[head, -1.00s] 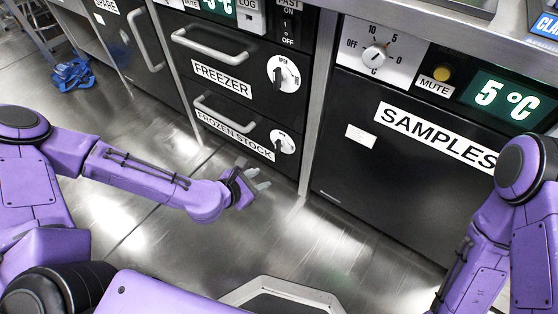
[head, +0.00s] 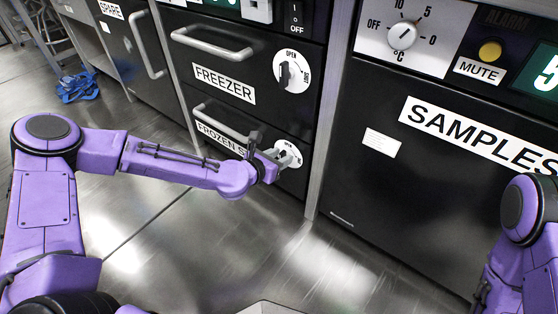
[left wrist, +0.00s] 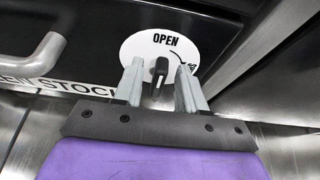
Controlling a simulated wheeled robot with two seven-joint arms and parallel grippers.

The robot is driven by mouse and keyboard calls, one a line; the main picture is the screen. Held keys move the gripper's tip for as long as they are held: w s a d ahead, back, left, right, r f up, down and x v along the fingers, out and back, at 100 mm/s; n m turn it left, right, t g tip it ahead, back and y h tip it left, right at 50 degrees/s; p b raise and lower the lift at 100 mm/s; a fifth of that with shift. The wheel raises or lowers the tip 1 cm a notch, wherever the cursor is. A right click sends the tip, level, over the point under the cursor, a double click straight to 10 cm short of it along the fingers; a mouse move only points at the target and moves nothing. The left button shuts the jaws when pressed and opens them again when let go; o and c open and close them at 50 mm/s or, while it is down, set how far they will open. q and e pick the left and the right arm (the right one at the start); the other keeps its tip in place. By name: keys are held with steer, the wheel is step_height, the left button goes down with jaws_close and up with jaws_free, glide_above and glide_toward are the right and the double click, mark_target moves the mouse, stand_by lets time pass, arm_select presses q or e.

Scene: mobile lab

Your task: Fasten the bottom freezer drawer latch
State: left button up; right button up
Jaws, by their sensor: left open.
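The bottom freezer drawer (head: 220,119), labelled FROZEN STOCK, appears closed in the head view. Its latch is a black knob on a round white plate (head: 291,151), partly hidden by my left gripper. In the left wrist view the latch knob (left wrist: 159,69) stands roughly upright on the plate, its upper end toward the word OPEN. My left gripper (head: 272,152) is open, and in the left wrist view its fingers (left wrist: 160,88) stand either side of the knob. I cannot tell if they touch it. My right gripper is not in view.
The upper FREEZER drawer (head: 260,85) has its own latch (head: 289,72) and a bar handle. The bottom drawer's handle (left wrist: 35,58) is left of the gripper. The SAMPLES unit (head: 430,190) stands to the right. The floor in front is clear.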

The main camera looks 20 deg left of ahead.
arm_select(q)
jaws_close()
